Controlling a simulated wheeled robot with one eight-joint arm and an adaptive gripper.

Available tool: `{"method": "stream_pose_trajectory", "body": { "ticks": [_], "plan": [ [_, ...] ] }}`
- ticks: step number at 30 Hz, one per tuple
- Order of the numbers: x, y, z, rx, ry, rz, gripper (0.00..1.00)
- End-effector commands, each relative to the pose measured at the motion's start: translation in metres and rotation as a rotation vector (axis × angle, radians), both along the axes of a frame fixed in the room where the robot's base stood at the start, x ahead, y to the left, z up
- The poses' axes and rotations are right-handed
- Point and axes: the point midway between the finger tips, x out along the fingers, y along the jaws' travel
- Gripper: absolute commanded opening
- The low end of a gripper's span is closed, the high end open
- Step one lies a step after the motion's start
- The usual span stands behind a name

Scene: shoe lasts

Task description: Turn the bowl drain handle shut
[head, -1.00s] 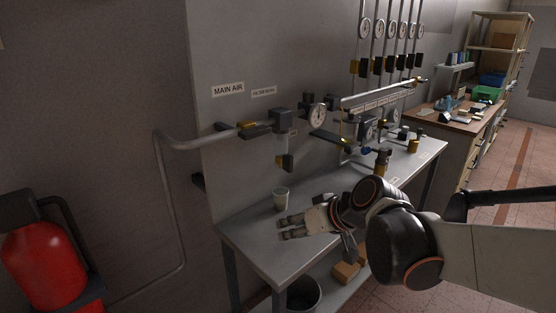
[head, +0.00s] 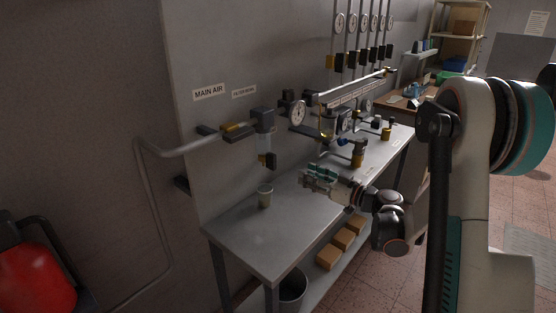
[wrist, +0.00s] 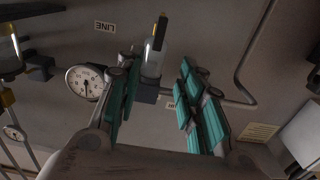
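The filter bowl (head: 265,143) hangs under a dark filter body (head: 264,115) on the pipe beside the MAIN AIR label. Its drain, with a dark handle (head: 270,160) and a brass part, is at the bottom. In the wrist view, which is upside down, the bowl (wrist: 152,63) shows between the fingers but beyond them, and the dark drain handle (wrist: 160,32) points up the picture, roughly along the bowl. My gripper (head: 306,177) is open and empty, right of the drain and slightly lower in the head view. Its teal-padded fingers (wrist: 157,66) touch nothing visible.
A cup (head: 265,196) stands on the grey bench (head: 245,238) below the bowl. A pressure gauge (head: 298,113) and a valve with blue and brass parts (head: 357,152) are to the right. A yellow-handled valve (head: 235,128) is left of the filter. The front-left bench top is clear.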

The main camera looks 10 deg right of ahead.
Motion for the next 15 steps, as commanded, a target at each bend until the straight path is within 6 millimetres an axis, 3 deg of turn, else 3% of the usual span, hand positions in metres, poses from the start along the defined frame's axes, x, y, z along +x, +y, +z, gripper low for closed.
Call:
{"method": "stream_pose_trajectory", "body": {
  "ticks": [7,15],
  "plan": [
    [0.014,0.008,-0.002,-0.001,-0.014,0.000,0.35],
    [0.056,0.038,-0.003,-0.001,-0.013,0.000,0.35]
  ]
}}
